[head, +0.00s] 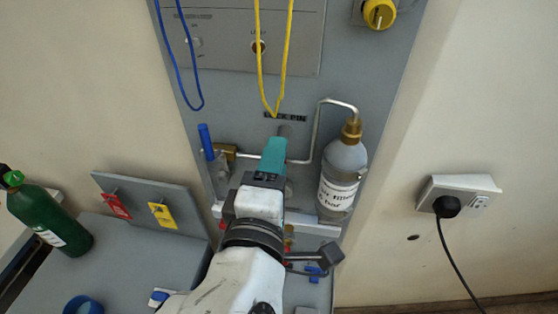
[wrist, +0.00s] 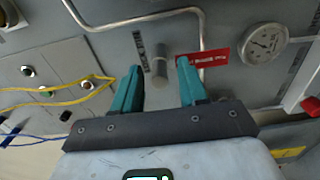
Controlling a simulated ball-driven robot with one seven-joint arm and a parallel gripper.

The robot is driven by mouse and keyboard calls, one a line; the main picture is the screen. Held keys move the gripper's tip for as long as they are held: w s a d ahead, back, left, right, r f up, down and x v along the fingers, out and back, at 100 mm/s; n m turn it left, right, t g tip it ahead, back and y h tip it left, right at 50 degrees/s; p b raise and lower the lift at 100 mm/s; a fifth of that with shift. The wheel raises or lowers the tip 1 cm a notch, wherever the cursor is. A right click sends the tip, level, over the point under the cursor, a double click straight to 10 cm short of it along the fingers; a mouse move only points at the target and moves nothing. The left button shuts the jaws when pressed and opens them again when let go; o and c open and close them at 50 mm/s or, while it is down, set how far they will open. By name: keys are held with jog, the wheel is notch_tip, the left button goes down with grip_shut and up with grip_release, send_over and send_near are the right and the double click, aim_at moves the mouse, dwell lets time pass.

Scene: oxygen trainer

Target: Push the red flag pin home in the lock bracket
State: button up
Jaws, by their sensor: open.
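A red flag (wrist: 210,58) with white lettering shows in the wrist view, just right of my right fingertip. Its left end meets the fingertip in the picture; I cannot tell if they touch. A short grey cylinder (wrist: 159,67), probably part of the lock bracket, stands out from the panel beside a black label. It also shows in the head view (head: 284,130), under the "LOCK PIN" label (head: 285,118). My gripper (wrist: 160,72) is open, its teal fingers (head: 273,155) pointing at the panel either side of the cylinder. The pin's shaft and its depth cannot be made out.
A bent metal pipe (head: 317,125) runs to a clear bottle (head: 343,180) right of my gripper. A gauge (wrist: 264,43) is right of the flag. Yellow cord (head: 261,75) hangs above. A red tag (head: 117,206) and yellow tag (head: 162,215) hang on a board left.

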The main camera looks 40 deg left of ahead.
jog(key=shift+p, duration=0.35)
dwell(0.3)
jog(key=shift+c, duration=0.3)
grip_shut()
jog(key=shift+s, duration=0.1)
jog(key=v, duration=0.7)
jog(key=shift+s+d, duration=0.3)
dwell(1.4)
